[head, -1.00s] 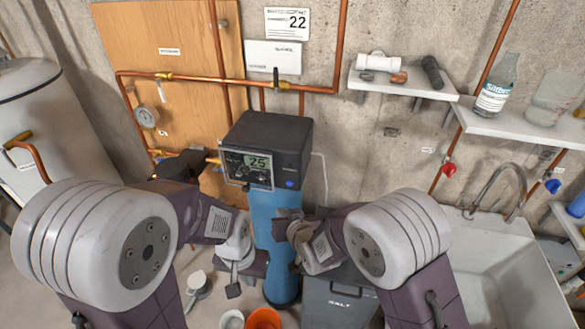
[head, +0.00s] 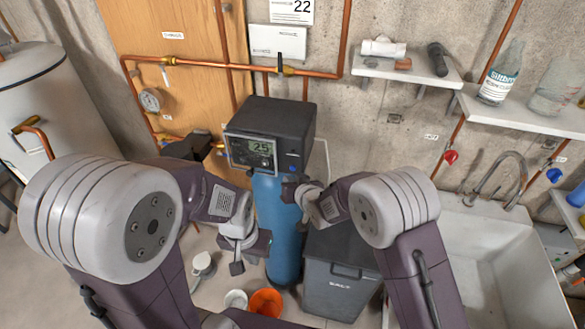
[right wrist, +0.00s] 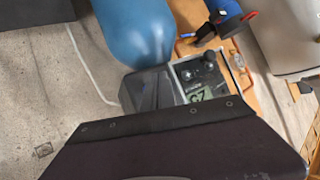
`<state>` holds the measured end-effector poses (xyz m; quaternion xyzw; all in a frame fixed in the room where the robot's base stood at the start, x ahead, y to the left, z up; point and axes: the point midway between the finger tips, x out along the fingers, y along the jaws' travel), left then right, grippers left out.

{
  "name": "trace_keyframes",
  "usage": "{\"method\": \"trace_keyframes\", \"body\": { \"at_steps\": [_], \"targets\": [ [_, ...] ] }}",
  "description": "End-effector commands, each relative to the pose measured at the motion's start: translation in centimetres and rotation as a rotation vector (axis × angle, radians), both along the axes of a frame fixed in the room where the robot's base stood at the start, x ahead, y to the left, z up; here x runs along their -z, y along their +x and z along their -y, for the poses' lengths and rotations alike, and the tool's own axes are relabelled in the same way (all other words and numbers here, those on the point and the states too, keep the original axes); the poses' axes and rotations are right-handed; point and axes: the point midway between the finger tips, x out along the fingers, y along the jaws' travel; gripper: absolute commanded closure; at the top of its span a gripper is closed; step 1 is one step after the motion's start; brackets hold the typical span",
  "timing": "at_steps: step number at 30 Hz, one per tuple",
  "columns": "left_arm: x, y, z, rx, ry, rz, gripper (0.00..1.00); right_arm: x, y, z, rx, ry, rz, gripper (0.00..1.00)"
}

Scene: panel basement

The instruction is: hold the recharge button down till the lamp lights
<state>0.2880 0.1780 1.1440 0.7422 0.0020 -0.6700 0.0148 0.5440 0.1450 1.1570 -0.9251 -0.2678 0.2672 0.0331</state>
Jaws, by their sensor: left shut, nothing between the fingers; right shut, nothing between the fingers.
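The water softener has a black control head (head: 275,125) on a blue tank (head: 277,225). Its front panel (head: 250,152) has a lit display reading about 25, with dark controls below it. A small blue round mark (head: 292,168) is at the right of the head's front. I cannot tell which control is the recharge button, and no lit lamp is clear. My right gripper (head: 289,191) is shut and empty, just below the head, in front of the tank. My left gripper (head: 238,266) is shut and empty, lower left by the tank. The panel (right wrist: 197,76) shows upside down in the right wrist view.
A grey salt bin (head: 340,285) stands right of the tank. An orange bucket (head: 265,302) and a white container (head: 236,299) are on the floor. Copper pipes (head: 200,64) run behind the head. A white sink (head: 480,245) is at right.

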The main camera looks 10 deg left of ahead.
Motion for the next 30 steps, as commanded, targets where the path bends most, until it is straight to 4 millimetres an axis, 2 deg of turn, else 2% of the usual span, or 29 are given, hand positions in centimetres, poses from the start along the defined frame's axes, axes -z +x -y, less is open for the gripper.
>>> {"method": "trace_keyframes", "body": {
  "at_steps": [7,30],
  "targets": [
    [0.3,0.0,0.0,0.0,0.0,0.0,1.0,0.1,1.6,0.1,0.0,-0.002,0.0,1.0],
    [0.3,0.0,0.0,0.0,0.0,0.0,1.0,0.1,1.7,0.1,0.0,-0.002,0.0,1.0]
  ]
}}
